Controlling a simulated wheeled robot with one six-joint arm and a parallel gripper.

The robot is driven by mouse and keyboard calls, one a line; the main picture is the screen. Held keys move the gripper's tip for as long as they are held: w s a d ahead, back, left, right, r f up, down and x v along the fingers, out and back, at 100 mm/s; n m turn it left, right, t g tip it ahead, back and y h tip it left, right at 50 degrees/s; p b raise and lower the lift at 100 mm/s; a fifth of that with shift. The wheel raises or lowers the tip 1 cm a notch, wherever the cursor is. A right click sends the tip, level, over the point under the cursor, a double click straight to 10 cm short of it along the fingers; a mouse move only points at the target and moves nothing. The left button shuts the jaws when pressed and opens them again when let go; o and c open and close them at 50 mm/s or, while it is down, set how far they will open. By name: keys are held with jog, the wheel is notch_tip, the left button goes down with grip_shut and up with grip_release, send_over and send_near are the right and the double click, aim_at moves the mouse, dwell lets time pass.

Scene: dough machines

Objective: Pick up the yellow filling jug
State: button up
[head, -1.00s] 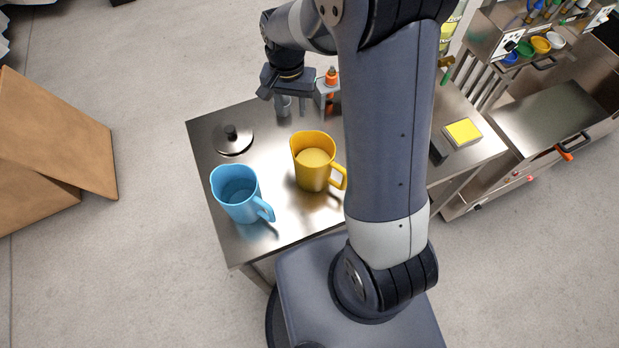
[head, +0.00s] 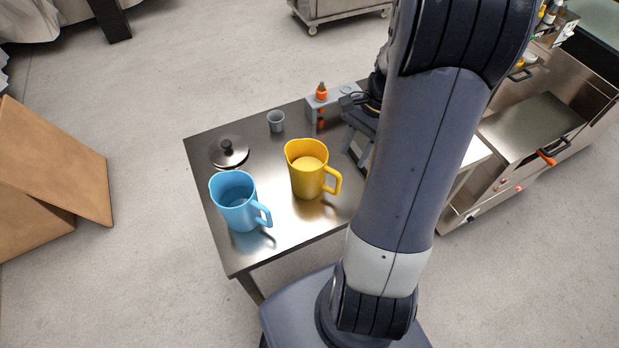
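The yellow filling jug (head: 308,181) stands upright on the steel table (head: 272,240), its handle pointing right. It holds a pale yellow filling. My gripper (head: 357,150) is above the table, to the right of the jug and further back, apart from it. Its two fingers point down with a gap between them and nothing visible in it. My arm hides part of the gripper and the right part of the table.
A blue jug (head: 236,207) stands left of the yellow one. A round lid (head: 229,152), a small grey cup (head: 276,121) and a grey stand (head: 318,112) with an orange-topped bottle (head: 321,92) are behind. A steel machine (head: 535,125) stands right.

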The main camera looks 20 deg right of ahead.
aim_at(340, 180)
jog(key=x, duration=0.9)
jog(key=shift+s+a, duration=0.15)
jog(key=shift+a, duration=0.15)
grip_shut()
dwell(1.1)
